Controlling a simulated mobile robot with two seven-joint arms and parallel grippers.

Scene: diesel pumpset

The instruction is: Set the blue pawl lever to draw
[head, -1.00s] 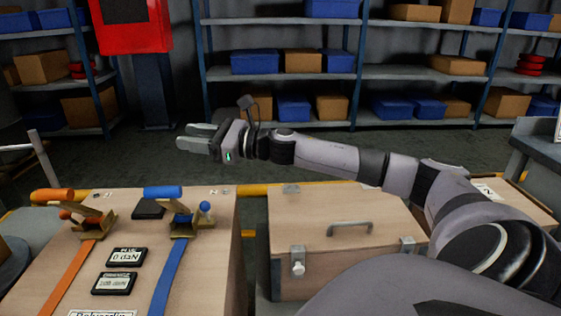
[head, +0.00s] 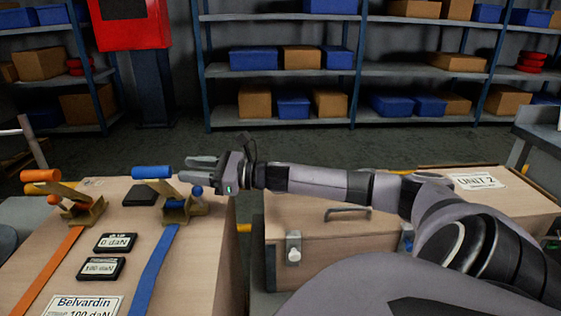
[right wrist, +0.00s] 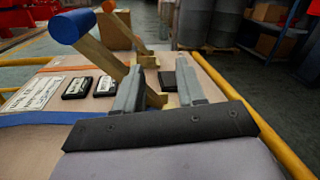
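The blue-handled ratchet (head: 183,210) stands on the wooden bench top, with a blue strap (head: 153,270) running from it. Its thick blue handle (head: 152,172) also shows in the right wrist view (right wrist: 72,27), on a tilted wooden bar. A small blue knob (head: 197,191) sits on the ratchet's right side, just below my right gripper; I cannot tell the pawl's setting. My right gripper (head: 188,168) is above the ratchet, pointing left. Its fingers are apart in the right wrist view (right wrist: 157,78), and nothing is seen held. The left gripper is not in view.
An orange-handled ratchet (head: 80,205) with an orange strap stands to the left. A black block (head: 139,196) lies between the ratchets, and two labelled displays (head: 115,243) lie nearer. A wooden chest (head: 345,250) stands at right. Shelves (head: 280,122) stand behind.

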